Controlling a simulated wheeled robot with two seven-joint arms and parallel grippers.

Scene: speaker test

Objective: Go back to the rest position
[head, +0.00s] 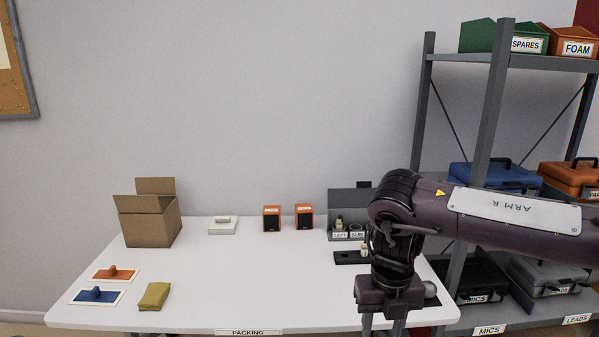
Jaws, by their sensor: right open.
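My right arm comes in from the right in the head view, with its forearm level and its wrist bent down. My right gripper (383,325) points down over the front right part of the white table (240,290). Its two fingers are apart and I see nothing between them. The fingertips run close to the lower picture edge, so their height above the table is hard to tell. My left gripper is not in view.
An open cardboard box (150,228), two orange speakers (271,218), a grey rack (345,200) and a black tray (350,258) stand on the table. A folded cloth (153,297) lies front left. A metal shelf (490,110) with cases stands right, behind my arm. The table's middle is clear.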

